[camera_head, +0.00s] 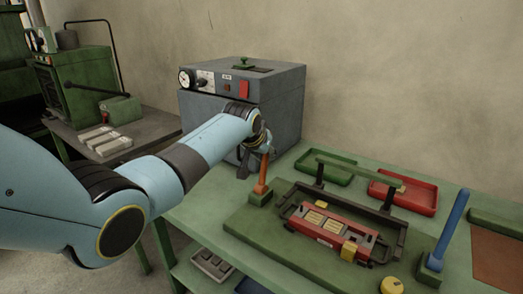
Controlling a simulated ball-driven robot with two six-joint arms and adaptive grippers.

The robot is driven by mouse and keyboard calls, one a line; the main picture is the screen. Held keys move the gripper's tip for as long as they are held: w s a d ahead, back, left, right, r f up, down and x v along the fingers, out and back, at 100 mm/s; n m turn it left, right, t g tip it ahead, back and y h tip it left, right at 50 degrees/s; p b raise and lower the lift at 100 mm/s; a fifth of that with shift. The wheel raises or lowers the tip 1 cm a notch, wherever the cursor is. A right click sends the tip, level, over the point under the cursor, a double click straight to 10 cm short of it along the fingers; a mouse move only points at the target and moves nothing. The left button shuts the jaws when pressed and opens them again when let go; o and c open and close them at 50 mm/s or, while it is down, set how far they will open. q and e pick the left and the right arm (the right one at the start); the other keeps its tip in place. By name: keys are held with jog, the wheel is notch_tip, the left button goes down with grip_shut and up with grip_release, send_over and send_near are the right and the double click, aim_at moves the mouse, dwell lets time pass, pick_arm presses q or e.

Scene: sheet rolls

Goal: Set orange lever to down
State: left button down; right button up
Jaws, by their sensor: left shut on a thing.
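The orange lever (262,176) stands on a small green base (261,197) at the left end of the green fixture board. It is close to upright, with its top leaning slightly right. My left arm reaches in from the left, and my left gripper (265,143) is at the top of the lever, shut on it. The wrist partly hides the fingers and the lever's top end. My right gripper is not in view.
A blue lever (447,230) stands at the right of the board. A red device (330,230) lies in a dark frame between the levers. A green tray (326,167) and a red tray (403,192) are behind. A grey box machine (285,100) stands behind my gripper.

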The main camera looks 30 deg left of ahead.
pick_arm(q)
jog(key=shift+w+d+g, duration=0.15)
jog(key=shift+w+g, duration=0.15)
jog(key=shift+w, duration=0.05)
dwell(0.3)
jog(key=c, duration=1.2)
grip_release()
jog(key=shift+w+f, duration=0.1)
jog(key=v, duration=1.2)
